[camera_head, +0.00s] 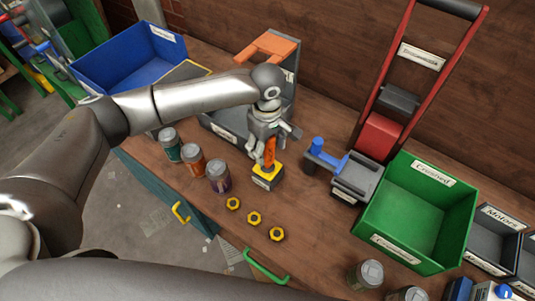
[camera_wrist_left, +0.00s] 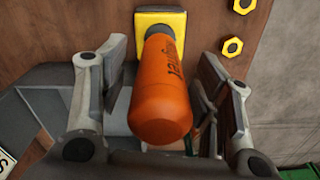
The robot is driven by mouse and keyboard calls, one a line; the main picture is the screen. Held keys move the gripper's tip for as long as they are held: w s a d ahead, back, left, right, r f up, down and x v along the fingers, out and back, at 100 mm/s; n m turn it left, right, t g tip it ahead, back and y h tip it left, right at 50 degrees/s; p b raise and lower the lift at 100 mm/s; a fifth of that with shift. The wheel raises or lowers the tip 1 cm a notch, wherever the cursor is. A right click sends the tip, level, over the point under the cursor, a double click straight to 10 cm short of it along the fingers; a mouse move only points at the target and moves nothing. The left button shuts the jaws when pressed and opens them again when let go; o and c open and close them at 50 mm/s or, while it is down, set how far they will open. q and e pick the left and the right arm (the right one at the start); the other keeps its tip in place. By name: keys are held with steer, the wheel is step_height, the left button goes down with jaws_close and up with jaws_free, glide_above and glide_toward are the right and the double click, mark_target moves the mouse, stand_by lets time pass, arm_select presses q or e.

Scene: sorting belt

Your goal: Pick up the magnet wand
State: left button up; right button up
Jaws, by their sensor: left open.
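The magnet wand (camera_head: 269,154) has an orange handle and a yellow and grey block at its foot. It stands upright on the wooden bench. In the left wrist view, the orange handle (camera_wrist_left: 161,95) points toward the camera, with the yellow base behind it. My left gripper (camera_head: 264,150) is above and around the handle. Its fingers (camera_wrist_left: 160,85) are open on both sides of the handle, with a gap visible at the left. Lettering shows on the handle. My right gripper is not in view.
Several jars (camera_head: 193,160) stand left of the wand, and yellow nuts (camera_head: 254,218) lie in front. A grey tray (camera_head: 226,130) stands behind. A grey device with a blue handle (camera_head: 330,160) and a green bin (camera_head: 455,230) stand to the right. A blue bin (camera_head: 90,68) is at the back left.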

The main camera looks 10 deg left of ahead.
arm_select(q)
steer(key=shift+f, duration=0.1)
steer(key=shift+c, duration=0.2)
steer(key=c, duration=1)
steer(key=shift+c, duration=0.9)
